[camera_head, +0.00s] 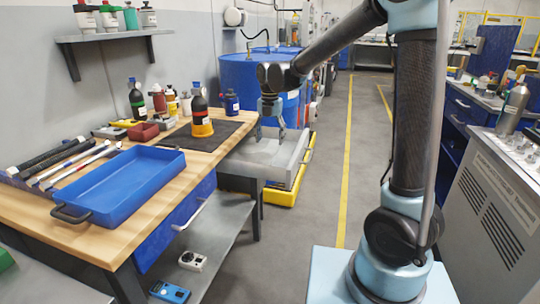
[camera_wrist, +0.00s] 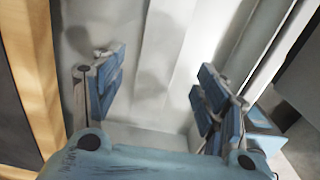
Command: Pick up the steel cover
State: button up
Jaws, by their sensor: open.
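A pale grey metal piece (camera_head: 265,158) with a raised right edge lies low beside the wooden bench, in front of the blue drums. It looks like the steel cover, but I cannot tell its full outline. My gripper (camera_head: 270,133) points down over it with fingers apart. In the wrist view the grey metal surface (camera_wrist: 150,85) fills the space between and beyond my open gripper (camera_wrist: 160,82), with a ridge running along it. Nothing is held between the fingers. I cannot tell whether the fingertips touch the metal.
The wooden bench (camera_head: 178,205) on the left carries a blue tray (camera_head: 125,180), a dark mat with an orange-based bottle (camera_head: 202,118), and tools. Blue drums (camera_head: 245,75) stand behind. A yellow-edged base (camera_head: 280,197) lies below the metal piece. The middle floor (camera_head: 300,240) is clear.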

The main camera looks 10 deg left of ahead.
aim_at(270, 152)
jog(key=shift+s+f, duration=0.1)
jog(key=shift+f, duration=2.7)
jog(key=c, duration=1.2)
